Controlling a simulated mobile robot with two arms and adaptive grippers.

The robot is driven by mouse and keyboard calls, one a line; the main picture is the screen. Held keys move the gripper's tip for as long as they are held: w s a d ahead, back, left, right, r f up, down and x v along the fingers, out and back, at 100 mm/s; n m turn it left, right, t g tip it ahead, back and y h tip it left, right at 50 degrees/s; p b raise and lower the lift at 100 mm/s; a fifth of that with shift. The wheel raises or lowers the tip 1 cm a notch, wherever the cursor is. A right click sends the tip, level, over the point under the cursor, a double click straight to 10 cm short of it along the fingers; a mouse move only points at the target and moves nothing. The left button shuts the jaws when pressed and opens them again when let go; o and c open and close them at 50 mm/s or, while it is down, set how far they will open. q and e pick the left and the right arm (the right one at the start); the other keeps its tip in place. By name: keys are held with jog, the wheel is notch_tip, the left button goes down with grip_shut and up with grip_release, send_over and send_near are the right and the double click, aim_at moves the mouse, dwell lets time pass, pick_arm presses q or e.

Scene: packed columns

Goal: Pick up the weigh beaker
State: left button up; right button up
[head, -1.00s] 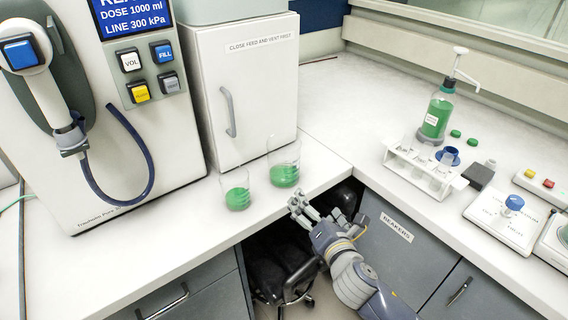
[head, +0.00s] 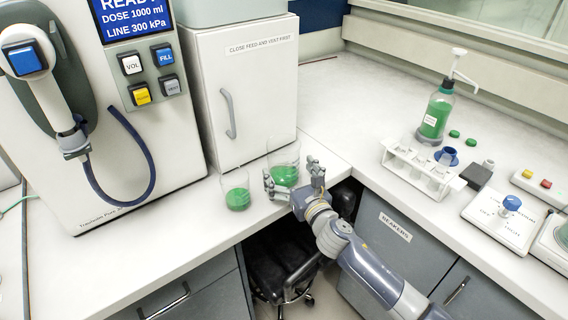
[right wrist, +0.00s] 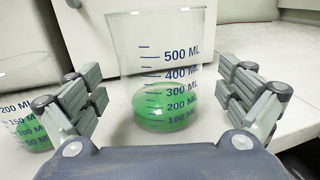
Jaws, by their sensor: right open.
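Two glass beakers with green liquid stand on the white counter in front of the white cabinet. The larger beaker (head: 284,160) is marked up to 500 ML; in the right wrist view it (right wrist: 163,62) stands upright between my fingers. The smaller beaker (head: 237,190) is to its left; it also shows at the left edge of the right wrist view (right wrist: 22,105). I cannot tell which one is the weigh beaker. My right gripper (head: 293,178) is open, with its fingers on either side of the larger beaker and apart from it. My left gripper is not in view.
A dosing machine (head: 120,190) with a hose stands left, beside the cabinet (head: 250,100). A tube rack (head: 420,175), a green pump bottle (head: 436,115) and a switch box (head: 505,220) are on the right counter. The back corner is clear.

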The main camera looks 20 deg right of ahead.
jog(key=w, duration=0.3)
jog(key=shift+w+a+f, duration=0.1)
jog(key=shift+w, duration=0.2)
jog(key=c, duration=1.3)
jog(key=shift+r, duration=0.2)
